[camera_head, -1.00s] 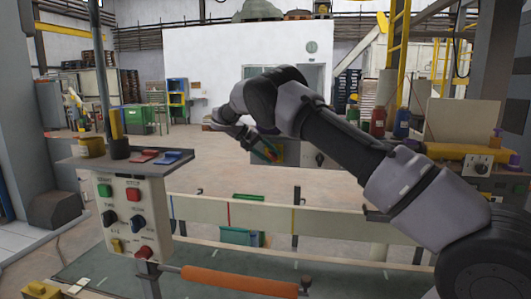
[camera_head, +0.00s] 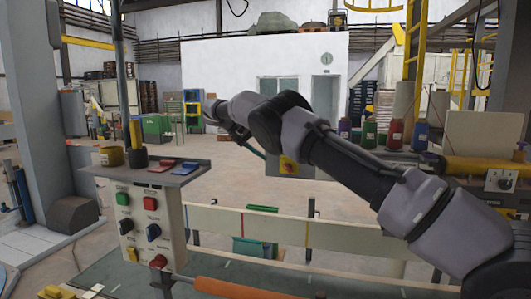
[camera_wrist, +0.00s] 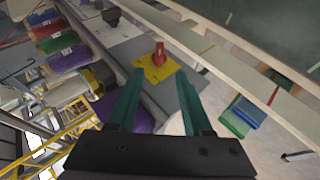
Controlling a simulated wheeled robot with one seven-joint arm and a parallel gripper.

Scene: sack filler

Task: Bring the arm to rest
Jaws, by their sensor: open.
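My arm (camera_head: 345,155) reaches from the lower right of the head view up toward the centre-left, above the white rail. Its far end is bent, and my gripper (camera_wrist: 160,72) shows there only in part. In the wrist view its two teal fingers are spread apart with nothing between them. Beyond the fingertips is a red rotary switch (camera_wrist: 158,56) on a yellow plate, apart from the fingers. The same red switch (camera_head: 288,167) shows on a grey box right of the gripper in the head view.
A control panel (camera_head: 152,228) with buttons and a grey shelf stands at left. A white rail (camera_head: 270,224) crosses in front, with an orange roller (camera_head: 240,288) below. A green and blue bin (camera_wrist: 240,115) lies beyond the rail. Open floor lies behind.

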